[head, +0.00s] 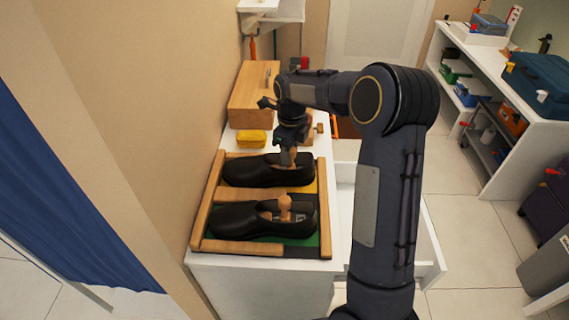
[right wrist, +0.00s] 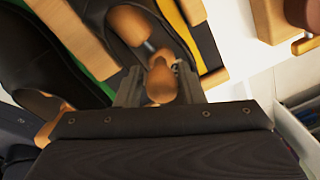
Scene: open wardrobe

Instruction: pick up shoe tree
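Two black shoes lie in a wood-framed tray (head: 203,212) on the white cabinet top, the near shoe (head: 240,221) and the far shoe (head: 245,171). A wooden shoe tree (head: 285,207) stands in the near shoe. Another wooden shoe tree (right wrist: 160,82) sits in the far shoe. My right gripper (head: 289,152) points down over the far shoe. In the right wrist view its two fingers stand on either side of that shoe tree's rounded knob, very close to it. I cannot tell whether they press on it. My left gripper is out of view.
A yellow sponge-like block (head: 251,138) and a wooden box (head: 252,95) stand behind the tray. A white drawer (head: 429,240) juts out right of the cabinet. A blue curtain (head: 70,200) hangs at left. White shelves with tools stand at right.

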